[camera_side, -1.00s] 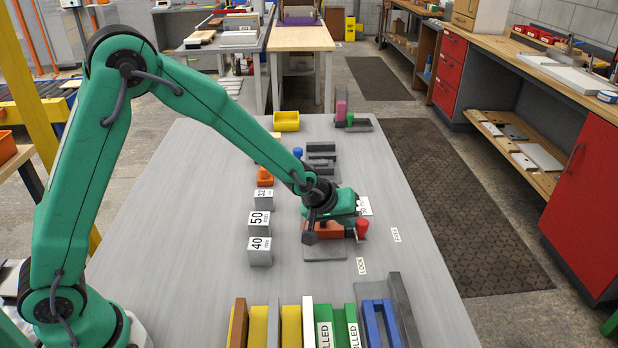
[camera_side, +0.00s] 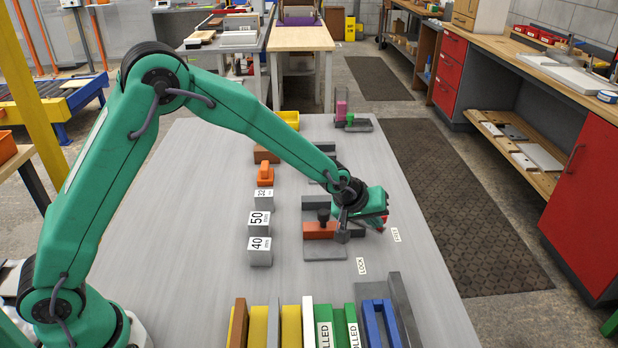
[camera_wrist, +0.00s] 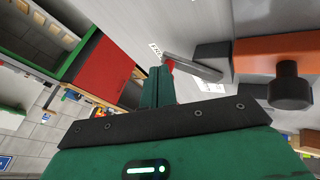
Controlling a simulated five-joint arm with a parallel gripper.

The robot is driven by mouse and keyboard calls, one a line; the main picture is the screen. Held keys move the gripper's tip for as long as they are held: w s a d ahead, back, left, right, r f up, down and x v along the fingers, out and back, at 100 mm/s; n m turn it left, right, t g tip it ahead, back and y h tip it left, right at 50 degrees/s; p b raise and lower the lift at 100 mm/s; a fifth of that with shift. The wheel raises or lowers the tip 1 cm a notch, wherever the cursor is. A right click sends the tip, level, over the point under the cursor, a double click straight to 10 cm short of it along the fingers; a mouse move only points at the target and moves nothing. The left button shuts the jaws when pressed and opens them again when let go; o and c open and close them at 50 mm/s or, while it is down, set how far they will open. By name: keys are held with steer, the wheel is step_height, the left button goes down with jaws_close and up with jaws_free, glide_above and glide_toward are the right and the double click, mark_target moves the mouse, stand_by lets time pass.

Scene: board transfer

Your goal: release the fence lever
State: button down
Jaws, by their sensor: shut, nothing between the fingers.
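The fence lever shows in the wrist view as a grey bar (camera_wrist: 193,68) with a red end (camera_wrist: 170,65). It extends from beside an orange block (camera_wrist: 275,52) toward a white label on the table. In the side view, only a bit of its red end (camera_side: 384,217) shows beside my gripper, near the FREE label (camera_side: 395,235); my wrist hides most of the bar. My gripper (camera_wrist: 160,72) is shut and empty. Its fingertips are right beside the red end in the wrist view; I cannot tell whether they touch. The LOCK label (camera_side: 362,266) lies nearer the camera.
The orange block (camera_side: 318,230) carries a black knob (camera_side: 323,215). Weight blocks marked 50 (camera_side: 259,222) and 40 (camera_side: 259,252) stand to its left. Several upright boards (camera_side: 273,325) fill the front. The table's right edge is close to my gripper.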

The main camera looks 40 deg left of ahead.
steer(key=shift+w+d, duration=0.2)
steer(key=shift+w, duration=0.5)
steer(key=shift+w+d, duration=0.15)
steer(key=shift+w, duration=0.5)
steer(key=s+d+r, duration=0.4)
steer(key=r, duration=0.4)
steer(key=shift+d+h, duration=0.2)
steer(key=shift+h, duration=0.1)
